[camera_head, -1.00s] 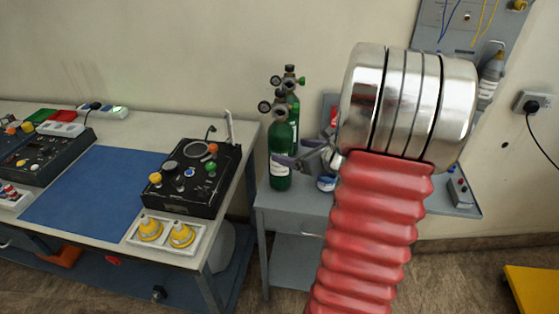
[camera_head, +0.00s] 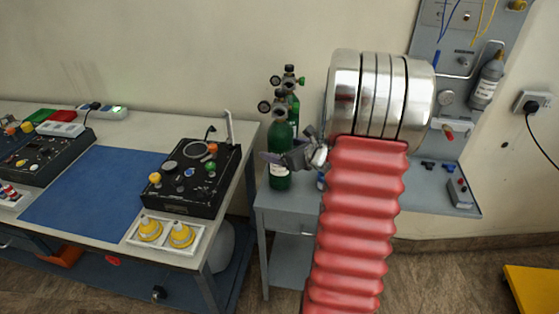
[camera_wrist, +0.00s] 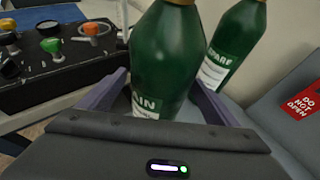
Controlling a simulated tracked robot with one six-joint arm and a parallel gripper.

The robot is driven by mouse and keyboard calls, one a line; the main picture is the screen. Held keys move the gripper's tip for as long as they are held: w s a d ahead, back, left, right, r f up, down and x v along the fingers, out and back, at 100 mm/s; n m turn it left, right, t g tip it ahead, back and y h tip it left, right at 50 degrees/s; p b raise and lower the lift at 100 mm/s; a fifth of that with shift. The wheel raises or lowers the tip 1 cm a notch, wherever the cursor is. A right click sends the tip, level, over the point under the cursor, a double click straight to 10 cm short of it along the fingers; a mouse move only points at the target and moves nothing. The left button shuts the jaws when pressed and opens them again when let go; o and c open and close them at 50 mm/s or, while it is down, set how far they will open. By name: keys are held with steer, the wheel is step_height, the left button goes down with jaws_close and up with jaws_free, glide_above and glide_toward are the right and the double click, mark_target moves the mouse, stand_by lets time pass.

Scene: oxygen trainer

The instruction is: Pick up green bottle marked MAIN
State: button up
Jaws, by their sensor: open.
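The green bottle marked MAIN (camera_head: 280,143) stands upright on the grey cart, with a gauge and valve on top. My gripper (camera_head: 277,160) is open at the bottle's middle. In the wrist view the jaws of my gripper (camera_wrist: 163,88) lie on either side of the bottle; I cannot tell whether they touch it. A second green bottle marked SPARE (camera_wrist: 235,42) stands close behind, to the right; it also shows in the head view (camera_head: 294,112).
The grey cart (camera_head: 285,207) stands right of a bench holding a black control box (camera_head: 192,178), a blue mat (camera_head: 98,187) and yellow parts (camera_head: 180,236). A wall panel (camera_head: 470,60) with a grey bottle (camera_head: 487,80) is at right. A red "do not open" sign (camera_wrist: 303,97) is near.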

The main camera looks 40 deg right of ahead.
mark_target(284, 122)
steer(key=shift+w, duration=0.25)
steer(key=shift+c, duration=0.7)
steer(key=c, duration=2)
steer(key=shift+d+r, duration=0.1)
steer(key=shift+r, duration=0.05)
jaws_close()
steer(key=shift+r, duration=0.15)
steer(key=shift+r, duration=4.85)
